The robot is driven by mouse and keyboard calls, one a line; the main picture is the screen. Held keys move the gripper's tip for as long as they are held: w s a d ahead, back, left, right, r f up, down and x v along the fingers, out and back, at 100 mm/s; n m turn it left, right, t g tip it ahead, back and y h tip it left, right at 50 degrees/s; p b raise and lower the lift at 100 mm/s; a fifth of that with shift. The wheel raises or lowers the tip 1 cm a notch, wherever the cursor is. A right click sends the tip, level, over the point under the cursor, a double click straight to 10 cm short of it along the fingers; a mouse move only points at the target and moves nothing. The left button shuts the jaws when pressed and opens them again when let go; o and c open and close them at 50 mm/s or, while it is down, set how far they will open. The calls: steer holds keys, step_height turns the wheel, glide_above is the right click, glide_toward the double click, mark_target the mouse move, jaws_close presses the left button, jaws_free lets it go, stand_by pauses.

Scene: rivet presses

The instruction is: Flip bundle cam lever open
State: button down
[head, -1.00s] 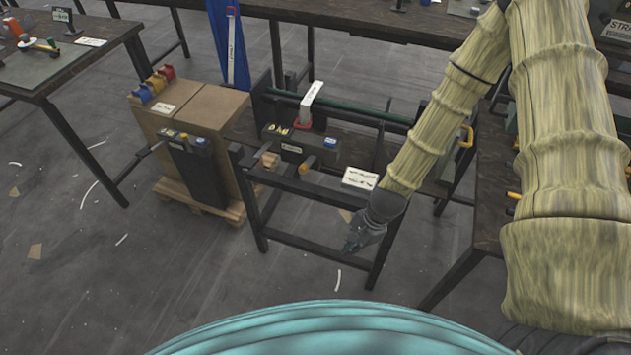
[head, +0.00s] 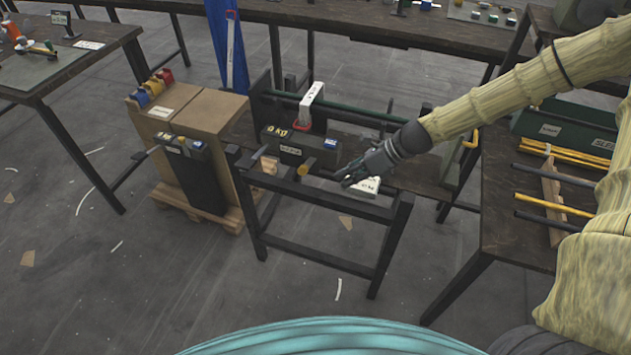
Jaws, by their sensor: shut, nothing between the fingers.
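A dark green-grey block (head: 300,145) with small labels sits on the low bench in the middle of the head view. A short lever with a yellow knob (head: 305,168) sticks out at its front; I cannot tell for sure that it is the bundle cam lever. A white upright piece with a red base (head: 309,108) stands behind the block. My gripper (head: 342,178) is shut and empty. It is to the right of the yellow knob, pointing left towards it, with a visible gap. It partly covers a white label card (head: 366,190) on the bench.
A dark frame (head: 320,200) stands in front of the block. Cardboard boxes (head: 200,110) on a pallet and a dark upright unit (head: 195,175) stand at left. A table with rods (head: 560,190) stands at right. A green bar (head: 370,113) runs behind the block.

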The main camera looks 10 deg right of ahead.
mark_target(307, 165)
stand_by(0.4)
steer(key=w+a+f+p, duration=0.2)
steer(key=w+a+f, duration=0.1)
steer(key=a, duration=0.5)
steer(key=shift+w+f, duration=0.2)
steer(key=shift+w, duration=0.25)
stand_by(0.5)
steer(key=shift+r, duration=0.15)
stand_by(0.4)
